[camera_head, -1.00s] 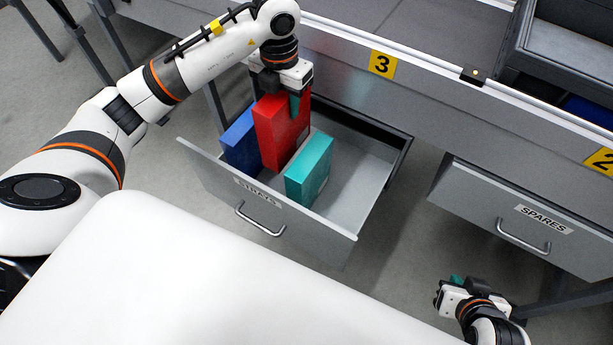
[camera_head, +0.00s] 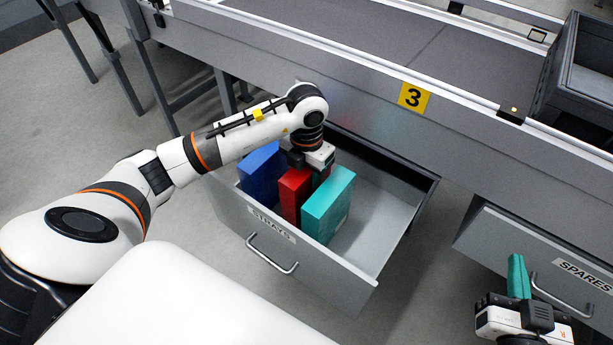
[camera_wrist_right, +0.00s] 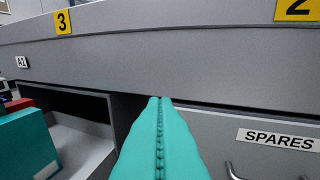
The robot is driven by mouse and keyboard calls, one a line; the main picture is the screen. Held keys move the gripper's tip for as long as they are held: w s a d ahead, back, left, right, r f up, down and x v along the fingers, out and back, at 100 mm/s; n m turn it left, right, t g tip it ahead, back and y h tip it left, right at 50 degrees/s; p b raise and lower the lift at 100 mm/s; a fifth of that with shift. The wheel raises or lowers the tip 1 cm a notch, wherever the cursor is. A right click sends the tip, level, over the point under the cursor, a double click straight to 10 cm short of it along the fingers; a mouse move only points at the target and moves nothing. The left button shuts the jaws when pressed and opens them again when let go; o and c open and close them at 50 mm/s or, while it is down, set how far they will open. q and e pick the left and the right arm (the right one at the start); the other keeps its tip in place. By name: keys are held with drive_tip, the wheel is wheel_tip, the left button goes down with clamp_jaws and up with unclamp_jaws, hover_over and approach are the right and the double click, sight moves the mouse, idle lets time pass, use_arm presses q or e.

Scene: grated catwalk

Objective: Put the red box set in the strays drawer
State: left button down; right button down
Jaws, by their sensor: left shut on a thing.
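The red box set (camera_head: 293,193) stands inside the open strays drawer (camera_head: 335,278), between a blue box and a teal box. My left gripper (camera_head: 312,170) is over it from above and shut on its upper part, which is largely hidden by the gripper and the teal box. A bit of red also shows at the left edge of the right wrist view (camera_wrist_right: 17,104). My right gripper (camera_head: 518,277) is empty, its teal fingers together, in front of the spares drawer; the fingers also fill the middle of the right wrist view (camera_wrist_right: 160,140).
The blue box (camera_head: 262,173) stands left of the red one, the teal box (camera_head: 328,204) right of it. The drawer's right part is bare. The conveyor side with the number 3 plate (camera_head: 413,97) runs behind. The spares drawer (camera_head: 520,238) looks closed. A dark crate (camera_head: 580,75) sits upper right.

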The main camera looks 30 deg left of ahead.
use_arm(q)
drive_tip(key=shift+f, duration=0.2)
use_arm(e)
drive_tip(key=shift+r+t, duration=0.3)
drive_tip(key=shift+r, duration=0.05)
use_arm(q)
drive_tip(key=shift+f, duration=0.1)
use_arm(e)
drive_tip(key=shift+r, duration=0.1)
use_arm(q)
drive_tip(key=c, duration=0.8)
unclamp_jaws()
use_arm(e)
drive_tip(key=shift+a+r, duration=0.1)
drive_tip(key=shift+r, duration=0.05)
use_arm(q)
wheel_tip(320, 180, up, 6)
drive_tip(key=shift+r+p, duration=0.2)
drive_tip(key=shift+p, duration=0.85)
wheel_tip(320, 180, up, 5)
drive_tip(key=shift+f+p, duration=0.1)
drive_tip(key=shift+p, duration=0.55)
drive_tip(key=shift+r, duration=0.5)
use_arm(e)
drive_tip(key=s+d+f+g+h, duration=0.2)
drive_tip(key=s+d+f+g, duration=0.2)
drive_tip(key=s+f+g, duration=0.3)
drive_tip(key=shift+s+f+g+h, duration=0.35)
drive_tip(key=shift+f+g, duration=0.85)
drive_tip(key=shift+f, duration=0.95)
